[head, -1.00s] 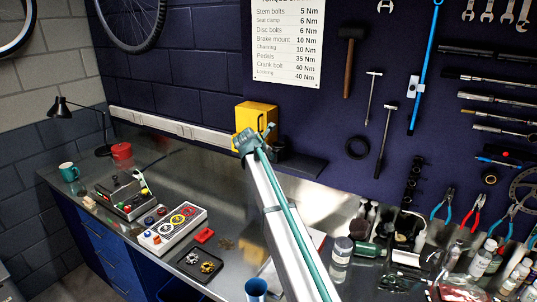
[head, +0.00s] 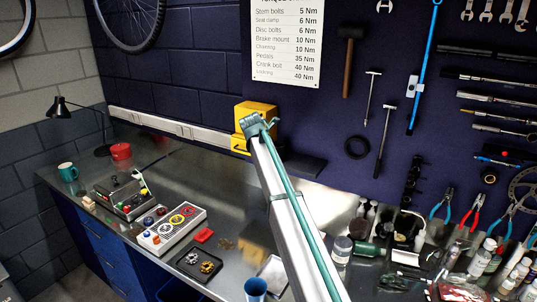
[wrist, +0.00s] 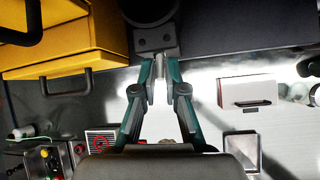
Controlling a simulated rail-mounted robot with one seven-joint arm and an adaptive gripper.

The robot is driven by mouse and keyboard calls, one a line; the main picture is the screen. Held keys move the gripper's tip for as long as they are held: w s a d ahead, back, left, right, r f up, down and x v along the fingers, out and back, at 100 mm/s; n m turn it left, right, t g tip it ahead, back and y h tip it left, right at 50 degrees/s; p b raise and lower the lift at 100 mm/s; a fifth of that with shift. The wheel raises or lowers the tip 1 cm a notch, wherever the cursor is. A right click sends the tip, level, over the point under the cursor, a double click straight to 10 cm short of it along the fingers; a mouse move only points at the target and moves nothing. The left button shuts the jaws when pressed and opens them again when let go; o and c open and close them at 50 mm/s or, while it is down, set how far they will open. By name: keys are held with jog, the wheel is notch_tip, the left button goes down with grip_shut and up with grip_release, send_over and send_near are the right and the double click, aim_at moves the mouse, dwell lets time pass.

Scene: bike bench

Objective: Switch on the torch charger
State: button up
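I cannot tell for certain which thing is the torch charger. A dark fixture with a rounded front (wrist: 152,38) is straight ahead of my fingertips in the wrist view, beside the yellow boxes; it may be the charger. No switch on it can be made out. The tips are close to the fixture; contact cannot be told. In the head view my gripper (head: 268,122) is in front of the yellow box (head: 260,108), and my arm hides much behind it.
A dark shelf (head: 305,167) sits right of my gripper by the wall. A control box with coloured rings (head: 172,228), a black tray (head: 200,264) and a blue cup (head: 255,288) are on the bench (head: 190,170). Bottles and tools crowd the right side.

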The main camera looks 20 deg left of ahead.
jog(key=o, duration=0.3)
jog(key=shift+o, duration=0.2)
jog(key=v, duration=1.2)
jog(key=shift+f, duration=0.1)
